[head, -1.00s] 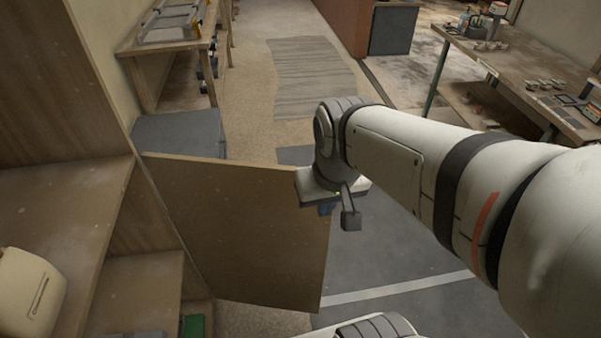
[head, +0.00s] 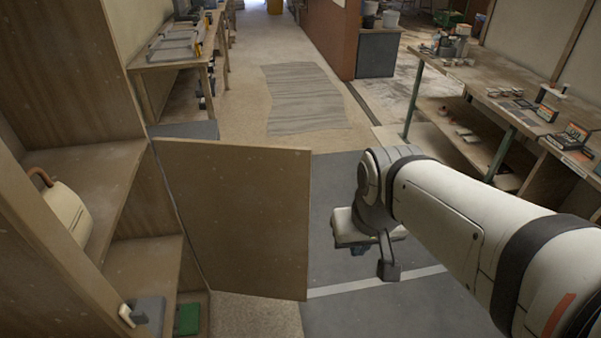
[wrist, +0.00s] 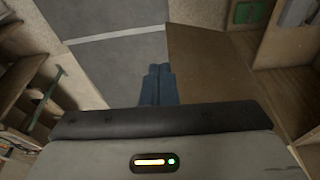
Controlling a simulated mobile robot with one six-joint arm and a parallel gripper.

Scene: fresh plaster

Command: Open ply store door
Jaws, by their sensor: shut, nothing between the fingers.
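The ply store door (head: 235,218) is a brown plywood panel. It stands swung out from the cabinet (head: 115,175) on the left, with the shelves inside exposed. The door also shows in the wrist view (wrist: 208,75). My gripper (head: 358,250) is to the right of the door's free edge, with floor visible between them in the head view. In the wrist view its blue fingers (wrist: 159,82) are together with nothing between them. The fingers are mostly hidden under the wrist in the head view. No handle shows on the visible door face.
Shelves hold a cream case (head: 65,215), a grey item (head: 149,312) and a green item (head: 187,318). A workbench with tools (head: 490,95) stands at right, another bench (head: 175,50) at back left. A mat (head: 302,97) lies on open floor beyond the door.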

